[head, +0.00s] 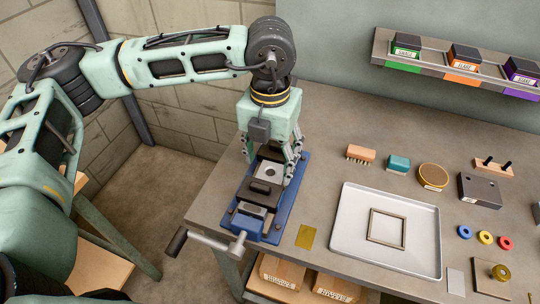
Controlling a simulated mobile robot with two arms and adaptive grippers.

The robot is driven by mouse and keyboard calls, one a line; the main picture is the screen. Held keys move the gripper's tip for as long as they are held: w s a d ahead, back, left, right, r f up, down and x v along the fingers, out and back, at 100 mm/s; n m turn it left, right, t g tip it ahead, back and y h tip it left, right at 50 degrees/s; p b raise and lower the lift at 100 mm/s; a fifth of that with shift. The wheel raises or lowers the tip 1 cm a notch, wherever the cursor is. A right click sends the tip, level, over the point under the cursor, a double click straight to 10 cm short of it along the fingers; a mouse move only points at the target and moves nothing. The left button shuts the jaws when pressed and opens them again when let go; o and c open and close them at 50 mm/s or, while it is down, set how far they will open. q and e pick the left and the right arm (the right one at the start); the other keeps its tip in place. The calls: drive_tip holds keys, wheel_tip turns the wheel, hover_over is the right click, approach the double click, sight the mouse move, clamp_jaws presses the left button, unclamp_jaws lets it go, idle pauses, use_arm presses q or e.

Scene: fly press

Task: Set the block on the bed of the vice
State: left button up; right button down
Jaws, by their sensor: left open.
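The blue vice (280,205) stands at the left edge of the bench, with its screw handle (207,241) sticking out at the front left. A grey block with a dark round hole (265,172) is at the vice's bed, behind a dark jaw piece (259,188). My left gripper (269,166) points down over the vice. Its fingers are spread, one on each side of the grey block. I cannot tell whether the fingers touch it or whether its underside rests fully on the bed. My right gripper is not in view.
A white tray (345,252) with a square frame (402,229) lies right of the vice. A brass plate (306,237) lies between them. A shelf (428,62) with labelled boxes hangs behind.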

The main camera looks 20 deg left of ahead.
sight(270, 171)
use_arm(q)
drive_tip(key=shift+r+p, duration=0.65)
drive_tip(key=shift+r, duration=0.25)
wheel_tip(270, 171, up, 11)
drive_tip(key=b, duration=0.2)
drive_tip(key=shift+r, duration=0.15)
drive_tip(key=shift+s, duration=0.15)
